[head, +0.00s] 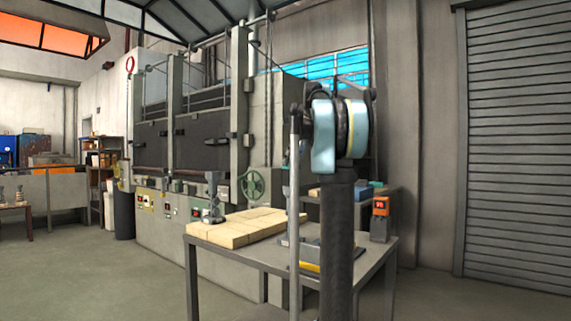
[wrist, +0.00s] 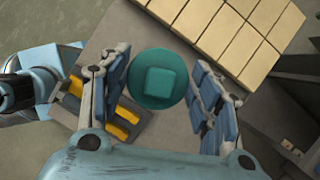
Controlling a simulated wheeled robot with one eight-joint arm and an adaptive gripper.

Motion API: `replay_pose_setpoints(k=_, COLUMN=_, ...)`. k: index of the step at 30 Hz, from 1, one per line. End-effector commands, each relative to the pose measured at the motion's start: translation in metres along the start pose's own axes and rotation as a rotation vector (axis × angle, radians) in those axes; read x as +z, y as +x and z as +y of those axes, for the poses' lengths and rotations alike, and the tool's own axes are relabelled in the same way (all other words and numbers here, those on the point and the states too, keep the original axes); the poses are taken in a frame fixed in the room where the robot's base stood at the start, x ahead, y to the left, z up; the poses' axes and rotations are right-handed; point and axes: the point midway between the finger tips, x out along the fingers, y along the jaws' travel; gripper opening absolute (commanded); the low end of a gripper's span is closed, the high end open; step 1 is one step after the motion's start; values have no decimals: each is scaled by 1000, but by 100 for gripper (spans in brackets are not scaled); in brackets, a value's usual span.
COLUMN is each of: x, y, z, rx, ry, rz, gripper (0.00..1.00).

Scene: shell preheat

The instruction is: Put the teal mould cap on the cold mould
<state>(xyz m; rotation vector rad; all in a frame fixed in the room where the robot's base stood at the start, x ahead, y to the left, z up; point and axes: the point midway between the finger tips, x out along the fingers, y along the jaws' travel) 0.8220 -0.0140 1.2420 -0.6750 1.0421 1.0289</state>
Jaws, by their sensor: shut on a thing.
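The teal mould cap (wrist: 158,80) is a round disc with a square raised knob, seen from above in the wrist view. My gripper (wrist: 159,88) is shut on it, one blue-padded finger at its left edge and one at its right. In the head view my arm stands in front and I cannot make out the gripper or the cap. A small grey metal piece, wider at its base (head: 213,212), stands on the pale bricks in the head view. I cannot tell whether it is the cold mould.
Pale bricks (head: 236,229) lie on the grey table (head: 220,256); they also show in the wrist view (wrist: 232,32). A tray with yellow-handled tools (wrist: 80,115) lies left of the cap. An orange device with a display (head: 380,207) stands at the right. A furnace (head: 205,140) stands behind.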

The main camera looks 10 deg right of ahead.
Motion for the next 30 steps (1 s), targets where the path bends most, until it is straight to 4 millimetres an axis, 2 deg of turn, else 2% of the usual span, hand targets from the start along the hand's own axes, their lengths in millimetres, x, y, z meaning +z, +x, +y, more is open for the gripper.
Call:
replay_pose_setpoints(k=5, x=1, y=6, z=1, rx=2, ry=-5, rz=0, gripper=34)
replay_pose_setpoints(k=21, x=-5, y=52, z=6, rx=8, ry=-19, rz=0, gripper=34)
replay_pose_setpoints(k=30, x=-8, y=60, z=6, rx=8, ry=-20, rz=0, gripper=34)
